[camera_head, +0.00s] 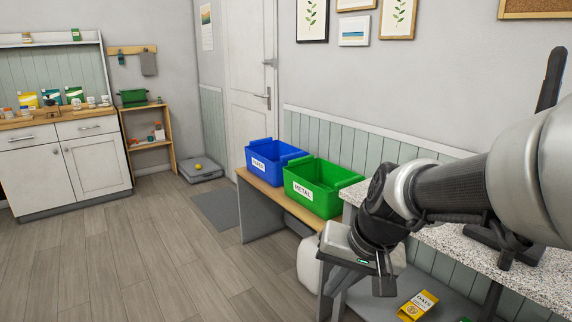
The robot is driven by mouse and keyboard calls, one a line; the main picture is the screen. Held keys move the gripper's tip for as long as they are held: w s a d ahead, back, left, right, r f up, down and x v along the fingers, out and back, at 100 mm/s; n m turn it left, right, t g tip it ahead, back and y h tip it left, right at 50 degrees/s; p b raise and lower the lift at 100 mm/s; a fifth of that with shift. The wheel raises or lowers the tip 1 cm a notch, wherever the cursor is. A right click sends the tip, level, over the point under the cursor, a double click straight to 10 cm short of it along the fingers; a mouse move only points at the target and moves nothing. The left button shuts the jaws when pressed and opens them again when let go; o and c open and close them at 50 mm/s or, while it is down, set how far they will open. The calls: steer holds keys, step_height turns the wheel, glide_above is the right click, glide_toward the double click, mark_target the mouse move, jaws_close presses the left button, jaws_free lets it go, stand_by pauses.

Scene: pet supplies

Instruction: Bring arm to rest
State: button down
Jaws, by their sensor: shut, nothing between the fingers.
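My arm (450,190) reaches in from the right edge, over the speckled counter. My gripper (383,285) hangs at its end, pointing down, in front of the counter's near left corner. Its fingers are close together and hold nothing. The gripper is apart from the bins behind it. Part of the counter is hidden behind my arm.
A green bin (318,188) and a blue bin (270,157) stand on a wooden bench (262,190). The speckled counter (500,262) lies beneath my arm. A yellow package (418,305) lies on the shelf below. The wooden floor (150,255) at left is clear.

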steer(key=s+d+r+n+t+h, duration=0.1)
steer(key=s+d+r, duration=0.15)
steer(key=s, duration=0.35)
steer(key=s+d+r+n+t+h, duration=0.1)
steer(key=s+d+r, duration=0.15)
steer(key=s, duration=0.35)
step_height(320, 180, up, 24)
steer(key=p, duration=2.3)
steer(key=shift+f+h, duration=0.2)
steer(key=shift+h, duration=0.1)
